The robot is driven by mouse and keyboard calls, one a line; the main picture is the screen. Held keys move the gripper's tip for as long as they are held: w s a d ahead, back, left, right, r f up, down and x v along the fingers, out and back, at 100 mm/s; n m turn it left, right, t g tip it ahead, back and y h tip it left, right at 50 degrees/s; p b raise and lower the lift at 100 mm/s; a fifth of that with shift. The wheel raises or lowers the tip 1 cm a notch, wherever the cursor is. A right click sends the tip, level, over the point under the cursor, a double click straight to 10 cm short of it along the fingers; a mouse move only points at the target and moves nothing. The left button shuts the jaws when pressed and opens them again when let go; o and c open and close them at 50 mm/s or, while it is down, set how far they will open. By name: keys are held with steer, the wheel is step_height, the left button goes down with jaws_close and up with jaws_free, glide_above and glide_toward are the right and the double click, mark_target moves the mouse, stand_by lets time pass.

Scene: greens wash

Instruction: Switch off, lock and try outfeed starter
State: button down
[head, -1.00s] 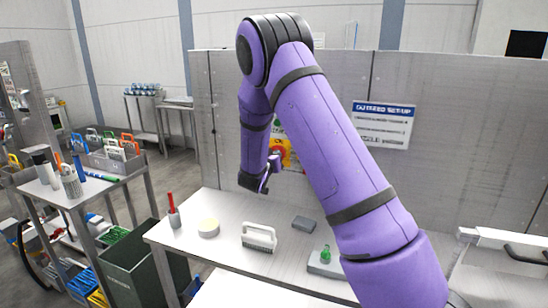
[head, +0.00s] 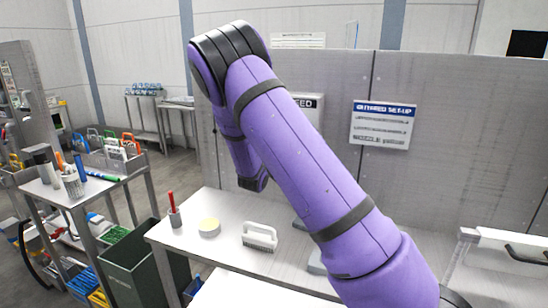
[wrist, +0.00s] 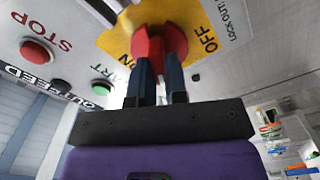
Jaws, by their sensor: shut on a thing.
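The outfeed starter (head: 312,104) is a grey box on the wall panel, mostly hidden behind my arm in the head view. In the wrist view, its red rotary handle (wrist: 174,40) sits on a yellow plate (wrist: 205,22) marked ON and OFF. My gripper (wrist: 160,68) is shut on the red handle, the two dark fingers side by side against it. I cannot tell exactly which mark the handle points to. A red STOP button (wrist: 37,52) and a green START button (wrist: 101,87) are on the same face. The head view hides my gripper.
A set-up sign (head: 383,125) hangs right of the starter. A cart (head: 75,190) stands left, beside a dark green bin (head: 135,265).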

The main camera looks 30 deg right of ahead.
steer(key=n, duration=0.5)
steer(key=shift+f, duration=0.1)
steer(key=shift+n, duration=0.3)
stand_by(0.4)
steer(key=c, duration=1.1)
jaws_free()
steer(key=shift+c, duration=0.2)
steer(key=v, duration=1)
steer(key=shift+s+a, duration=0.25)
steer(key=shift+a, duration=0.1)
